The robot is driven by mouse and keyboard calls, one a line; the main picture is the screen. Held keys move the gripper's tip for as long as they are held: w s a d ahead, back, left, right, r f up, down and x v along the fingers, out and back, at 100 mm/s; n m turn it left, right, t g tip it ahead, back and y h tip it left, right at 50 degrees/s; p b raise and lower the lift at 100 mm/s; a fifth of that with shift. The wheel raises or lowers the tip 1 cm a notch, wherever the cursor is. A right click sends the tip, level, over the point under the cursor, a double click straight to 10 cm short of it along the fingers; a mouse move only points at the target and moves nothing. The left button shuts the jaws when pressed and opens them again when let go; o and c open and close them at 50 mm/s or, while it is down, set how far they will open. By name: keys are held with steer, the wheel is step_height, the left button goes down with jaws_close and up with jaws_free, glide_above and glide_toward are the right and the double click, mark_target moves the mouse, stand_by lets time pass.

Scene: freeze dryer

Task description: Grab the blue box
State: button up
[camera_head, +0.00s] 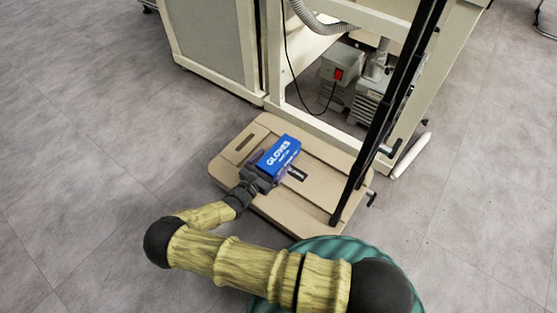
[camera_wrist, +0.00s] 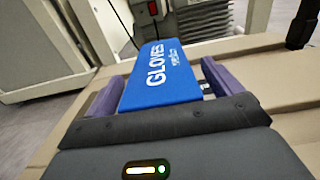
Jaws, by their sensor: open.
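The blue box (camera_head: 279,156), marked "GLOVES", lies on a beige slatted platform (camera_head: 325,153) on the floor. In the wrist view the blue box (camera_wrist: 160,76) fills the middle, between the two purple fingers of my gripper (camera_wrist: 160,88). One finger is at its left side and one at its right, with a narrow gap showing at the right. My gripper (camera_head: 262,171) is open and around the near end of the box. The box's underside and its near end are hidden.
A beige cabinet frame (camera_head: 317,128) stands behind the platform, with a grey pump unit (camera_head: 345,75) with a red switch inside it. Dark upright poles (camera_head: 384,115) rise from the platform's right side. Open grey floor lies left of the platform.

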stand_by(0.4)
steer(key=c, duration=1.1)
step_height(320, 180, up, 10)
steer(key=p, duration=0.7)
steer(key=shift+c, duration=0.2)
